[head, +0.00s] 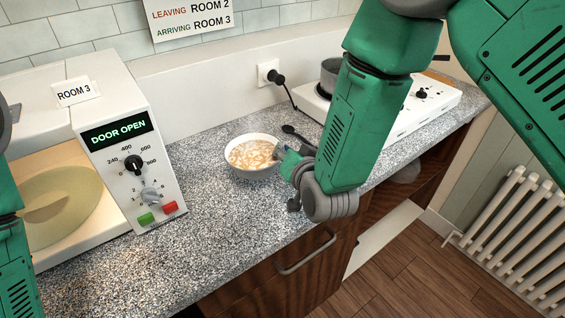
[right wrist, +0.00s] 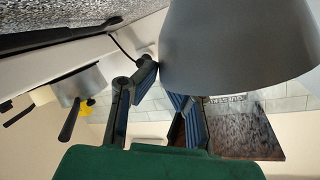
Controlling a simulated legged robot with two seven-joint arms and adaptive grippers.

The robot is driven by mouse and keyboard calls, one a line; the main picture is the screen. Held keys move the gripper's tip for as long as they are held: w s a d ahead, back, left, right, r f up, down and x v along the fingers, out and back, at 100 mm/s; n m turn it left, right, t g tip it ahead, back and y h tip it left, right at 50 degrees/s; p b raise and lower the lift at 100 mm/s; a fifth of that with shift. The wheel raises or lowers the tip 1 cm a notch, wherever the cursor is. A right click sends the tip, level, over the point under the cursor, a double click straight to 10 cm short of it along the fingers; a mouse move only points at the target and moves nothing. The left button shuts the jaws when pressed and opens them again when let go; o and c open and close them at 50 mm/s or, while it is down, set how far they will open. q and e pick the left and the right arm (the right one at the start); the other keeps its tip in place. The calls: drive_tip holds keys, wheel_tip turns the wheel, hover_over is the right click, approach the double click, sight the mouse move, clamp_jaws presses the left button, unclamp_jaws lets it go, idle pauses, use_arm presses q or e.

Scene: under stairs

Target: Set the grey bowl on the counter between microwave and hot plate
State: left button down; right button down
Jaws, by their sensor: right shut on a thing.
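The grey bowl (head: 243,173), pale inside and filled with chunky light food, is at the counter between the microwave (head: 145,190) and the hot plate (head: 430,103). It looks level; I cannot tell if its base touches the counter. My right gripper (head: 287,157) is shut on the bowl's right side, its fingers partly hidden by my arm. In the right wrist view, the bowl's smooth grey outside (right wrist: 235,45) fills the upper right, by the fingers (right wrist: 162,92). My left arm shows at the left edge, its gripper out of view.
The speckled counter (head: 205,220) is bare in front of the bowl. The microwave's display reads DOOR OPEN, and a plate shows inside. A pot (head: 331,72) stands on the hot plate, partly behind my arm. A plugged cable (head: 290,97) runs along the wall. A radiator (head: 520,230) stands at right.

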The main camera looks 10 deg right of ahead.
drive_tip(key=f, duration=0.3)
drive_tip(key=shift+a+f, duration=0.15)
drive_tip(key=shift+a, duration=0.05)
drive_tip(key=shift+a+f, duration=0.2)
drive_tip(key=shift+f, duration=0.1)
drive_tip(key=c, duration=1.7)
unclamp_jaws()
drive_tip(key=shift+d+f, duration=0.1)
drive_tip(key=shift+d, duration=0.1)
drive_tip(key=shift+s, duration=0.2)
drive_tip(key=b+v, duration=0.1)
drive_tip(key=v, duration=1)
drive_tip(key=shift+s, duration=0.35)
drive_tip(key=shift+d, duration=0.1)
